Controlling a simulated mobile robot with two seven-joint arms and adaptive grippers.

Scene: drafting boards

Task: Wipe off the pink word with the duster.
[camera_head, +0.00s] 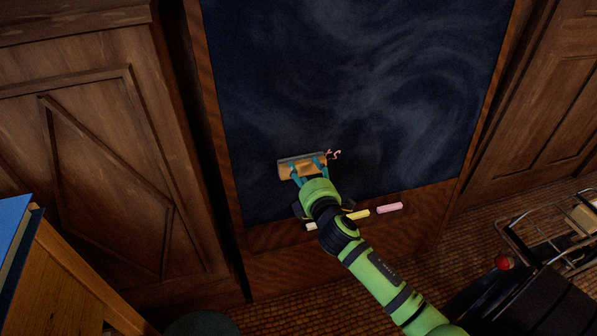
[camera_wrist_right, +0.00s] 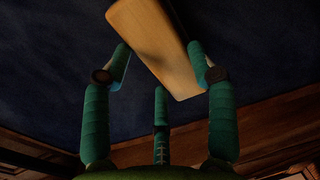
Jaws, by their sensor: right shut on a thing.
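The duster (camera_head: 302,166), a wooden block with a grey pad, is pressed against or very close to the dark board (camera_head: 345,80). My right gripper (camera_head: 308,170) is shut on it. The right wrist view shows the duster's wooden back (camera_wrist_right: 152,45) between teal fingers (camera_wrist_right: 160,62). A small pink remnant of writing (camera_head: 333,154) shows just right of the duster in the head view. Any writing behind the duster is hidden. My left gripper is not in view.
Yellow chalk (camera_head: 358,214), pink chalk (camera_head: 389,208) and a pale piece (camera_head: 312,226) lie on the wooden ledge (camera_head: 425,198) below the board. A wooden cabinet with a blue top (camera_head: 14,225) stands at lower left. A metal rack (camera_head: 550,225) stands at right.

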